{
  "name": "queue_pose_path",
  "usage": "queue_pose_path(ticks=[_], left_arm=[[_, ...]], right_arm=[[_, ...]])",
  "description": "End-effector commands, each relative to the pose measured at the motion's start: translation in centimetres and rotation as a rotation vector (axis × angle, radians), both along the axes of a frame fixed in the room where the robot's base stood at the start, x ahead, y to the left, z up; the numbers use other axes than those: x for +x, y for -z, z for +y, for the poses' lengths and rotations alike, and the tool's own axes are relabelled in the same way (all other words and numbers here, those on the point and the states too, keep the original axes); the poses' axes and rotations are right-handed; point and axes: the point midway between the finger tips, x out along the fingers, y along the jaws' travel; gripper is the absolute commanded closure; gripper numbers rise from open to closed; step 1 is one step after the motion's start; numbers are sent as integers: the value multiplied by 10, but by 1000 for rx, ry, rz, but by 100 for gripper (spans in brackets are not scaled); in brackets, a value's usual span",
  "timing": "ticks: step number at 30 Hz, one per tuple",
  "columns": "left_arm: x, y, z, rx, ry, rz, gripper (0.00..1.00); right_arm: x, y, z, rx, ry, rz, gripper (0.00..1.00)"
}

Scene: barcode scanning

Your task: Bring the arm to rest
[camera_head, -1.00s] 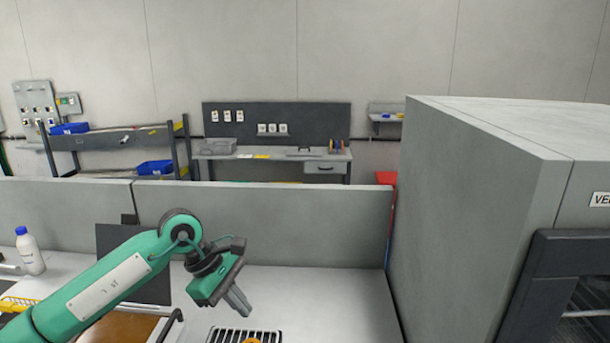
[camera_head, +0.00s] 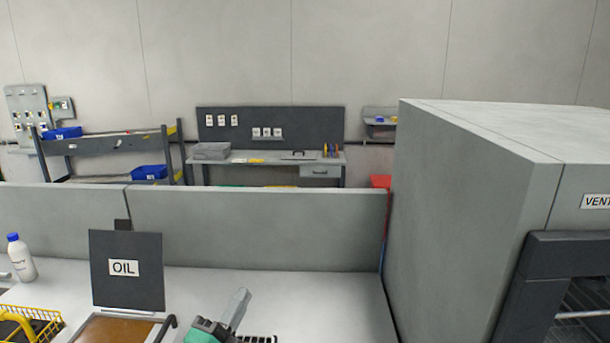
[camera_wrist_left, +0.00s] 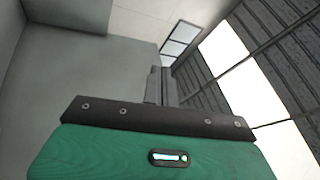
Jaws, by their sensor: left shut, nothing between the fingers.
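My left gripper (camera_head: 236,308) shows at the bottom of the head view, a green body with grey fingers pointing up and slightly right. The fingers are together and hold nothing. It is over the white table (camera_head: 310,300), near the dark slotted grate at the bottom edge, which it partly covers. In the left wrist view the grey fingers (camera_wrist_left: 160,85) are together above the green gripper body, with nothing between them. My right gripper is in neither view.
A dark OIL sign (camera_head: 126,270) stands behind a brown-topped tray (camera_head: 115,330). A yellow wire basket (camera_head: 45,322) and a white bottle with a blue cap (camera_head: 21,260) are at left. A large grey machine (camera_head: 470,200) blocks the right. A low partition (camera_head: 260,228) borders the table's back.

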Motion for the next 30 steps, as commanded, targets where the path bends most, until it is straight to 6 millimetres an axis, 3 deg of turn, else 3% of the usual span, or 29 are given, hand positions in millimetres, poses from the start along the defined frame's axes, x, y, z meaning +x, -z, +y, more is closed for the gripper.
queue_pose_path(ticks=[5,8,12,15,21,27,30], left_arm=[[-18,83,53,-308,-177,429,100],[-44,134,76,-464,-284,667,100],[-99,201,99,-653,-438,990,100],[-141,235,107,-752,-536,1179,100],[-215,275,112,-879,-693,1464,100],[-284,294,111,-959,-833,1696,100],[-271,322,110,-951,-834,1697,100]], right_arm=[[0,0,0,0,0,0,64],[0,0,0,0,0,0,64],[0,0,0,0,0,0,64],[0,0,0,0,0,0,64],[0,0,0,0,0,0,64],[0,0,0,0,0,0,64],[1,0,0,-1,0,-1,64]])
